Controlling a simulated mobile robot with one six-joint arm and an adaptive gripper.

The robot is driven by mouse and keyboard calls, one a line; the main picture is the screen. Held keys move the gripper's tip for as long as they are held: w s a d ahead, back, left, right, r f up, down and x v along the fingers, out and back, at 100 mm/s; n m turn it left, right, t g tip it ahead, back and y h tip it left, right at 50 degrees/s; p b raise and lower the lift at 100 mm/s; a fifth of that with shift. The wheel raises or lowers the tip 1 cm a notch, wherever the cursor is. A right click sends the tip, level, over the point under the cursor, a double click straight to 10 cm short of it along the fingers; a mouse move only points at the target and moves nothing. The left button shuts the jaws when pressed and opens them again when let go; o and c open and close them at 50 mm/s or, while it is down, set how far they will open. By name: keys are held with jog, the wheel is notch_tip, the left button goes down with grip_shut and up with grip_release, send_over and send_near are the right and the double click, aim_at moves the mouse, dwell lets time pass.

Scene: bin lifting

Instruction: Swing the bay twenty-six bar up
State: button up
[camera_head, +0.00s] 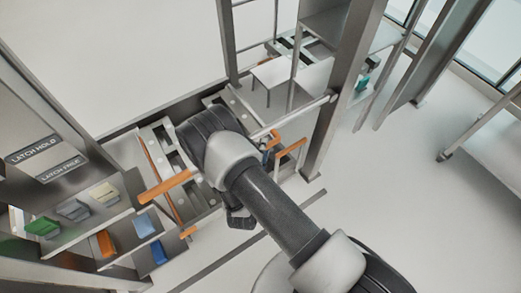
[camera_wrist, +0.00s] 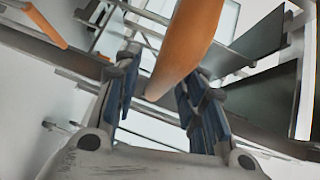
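In the wrist view, my gripper (camera_wrist: 164,88) has its two blue-padded fingers spread apart. An orange bar (camera_wrist: 187,40) comes down from the top edge and its lower end lies between the fingers, with visible gaps on both sides. Whether its end is level with the pads in depth I cannot tell. In the head view, orange bars show at the left of my arm (camera_head: 165,187) and at the right (camera_head: 290,150). My arm covers much of the rack between them, and the gripper's fingers are not clear there. No bay number is readable.
A grey upright post (camera_head: 340,95) stands close to the right of my arm. The floor at right is open.

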jog(key=shift+w, duration=0.35)
jog(key=shift+c, duration=0.4)
grip_shut()
